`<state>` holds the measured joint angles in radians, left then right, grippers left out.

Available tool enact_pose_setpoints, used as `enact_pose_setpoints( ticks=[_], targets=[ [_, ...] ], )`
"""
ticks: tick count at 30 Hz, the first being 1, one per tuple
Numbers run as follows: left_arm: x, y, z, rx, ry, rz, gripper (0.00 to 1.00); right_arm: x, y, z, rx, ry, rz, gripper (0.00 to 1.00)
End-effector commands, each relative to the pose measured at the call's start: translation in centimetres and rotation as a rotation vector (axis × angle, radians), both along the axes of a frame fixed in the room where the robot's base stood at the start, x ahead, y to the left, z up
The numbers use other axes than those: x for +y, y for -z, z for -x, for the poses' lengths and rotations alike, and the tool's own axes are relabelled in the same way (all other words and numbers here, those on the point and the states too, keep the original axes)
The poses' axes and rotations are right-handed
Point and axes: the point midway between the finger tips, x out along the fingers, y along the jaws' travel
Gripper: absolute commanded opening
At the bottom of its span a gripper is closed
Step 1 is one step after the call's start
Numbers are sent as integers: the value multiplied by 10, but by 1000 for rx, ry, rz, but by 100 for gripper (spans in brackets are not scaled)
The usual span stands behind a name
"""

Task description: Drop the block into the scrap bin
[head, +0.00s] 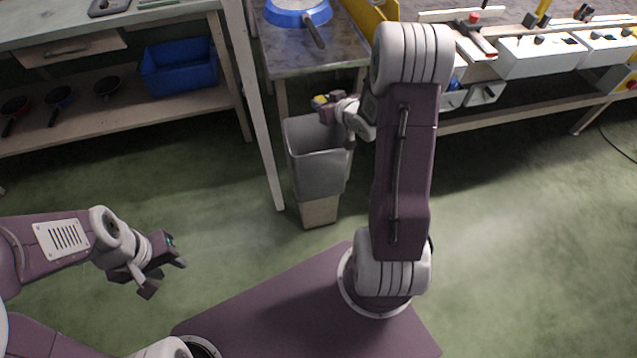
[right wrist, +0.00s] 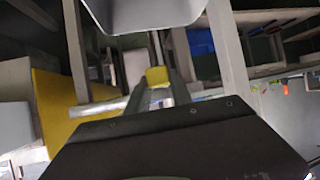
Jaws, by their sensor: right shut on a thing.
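The yellow block (head: 319,101) is held at the tip of my right gripper (head: 326,104); in the right wrist view the block (right wrist: 157,76) sits between the two fingers. In the head view the right gripper is at the back rim of the grey scrap bin (head: 316,170), seemingly above its opening; the exact height is hard to tell. A pale grey shape at the top of the right wrist view may be the bin. My left gripper (head: 168,277) is open and empty, low over the floor at left. The bin's inside is mostly hidden.
The bin stands on a beige base (head: 318,211). A wooden bench leg (head: 258,120) is close left of the bin. A blue crate (head: 178,66) sits on the shelf.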

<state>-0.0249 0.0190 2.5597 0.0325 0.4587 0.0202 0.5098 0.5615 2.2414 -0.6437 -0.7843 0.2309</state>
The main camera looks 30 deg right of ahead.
Motion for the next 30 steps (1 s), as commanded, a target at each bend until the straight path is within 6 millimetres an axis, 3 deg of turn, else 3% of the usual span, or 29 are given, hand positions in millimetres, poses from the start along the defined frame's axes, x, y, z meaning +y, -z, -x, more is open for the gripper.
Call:
enact_pose_setpoints(
  ticks=[10,20,21,23,30],
  targets=[
    [0,52,0,0,0,0,36,0,52,0,0,0,0,0],
    [0,55,0,0,0,0,36,0,55,0,0,-1,0,0],
    [0,55,0,0,0,0,36,0,55,0,0,-1,0,34],
    [0,55,0,0,0,0,36,0,55,0,0,-1,0,51],
    [0,55,0,0,0,0,36,0,55,0,0,-1,0,52]
  ],
)
